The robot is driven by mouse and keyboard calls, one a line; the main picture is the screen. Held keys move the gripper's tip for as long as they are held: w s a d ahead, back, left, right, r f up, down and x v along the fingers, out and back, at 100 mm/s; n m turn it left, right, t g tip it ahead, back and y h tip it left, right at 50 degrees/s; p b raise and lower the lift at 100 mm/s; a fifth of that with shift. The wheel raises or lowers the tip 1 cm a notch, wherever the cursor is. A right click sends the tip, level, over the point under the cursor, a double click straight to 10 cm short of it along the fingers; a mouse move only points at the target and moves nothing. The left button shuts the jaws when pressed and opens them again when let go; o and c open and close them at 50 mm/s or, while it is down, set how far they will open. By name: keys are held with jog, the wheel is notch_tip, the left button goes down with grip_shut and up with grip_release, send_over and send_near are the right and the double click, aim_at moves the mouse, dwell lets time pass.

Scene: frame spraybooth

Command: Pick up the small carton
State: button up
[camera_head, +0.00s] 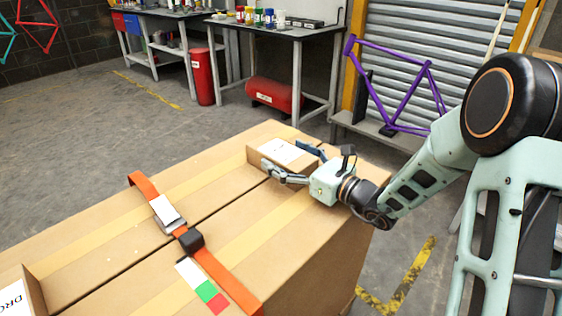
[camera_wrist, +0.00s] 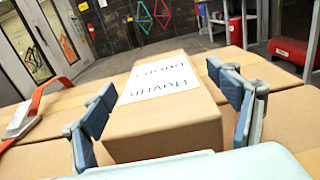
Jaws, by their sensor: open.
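The small carton (camera_head: 268,157) is a brown box with a white printed label on top. It lies on the large cardboard boxes (camera_head: 110,245), near their far right end. In the wrist view the small carton (camera_wrist: 165,120) sits between the two blue-padded fingers of my gripper (camera_wrist: 165,100), with its label facing up. My gripper (camera_head: 298,162) is open, with one finger on each side of the carton. A gap shows on the left side; whether the right finger touches cannot be told. The carton's far side is hidden.
An orange strap (camera_head: 215,270) with a buckle crosses the large boxes. Another carton (camera_head: 20,295) shows at the lower left corner. A purple bike frame (camera_head: 395,85) stands behind on a low bench. Workbenches (camera_head: 285,32) and red cylinders (camera_head: 273,95) stand at the back.

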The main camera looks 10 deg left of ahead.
jog(key=shift+c, duration=0.4)
jog(key=c, duration=1.5)
jog(key=shift+c, duration=0.5)
jog(key=shift+r, duration=0.2)
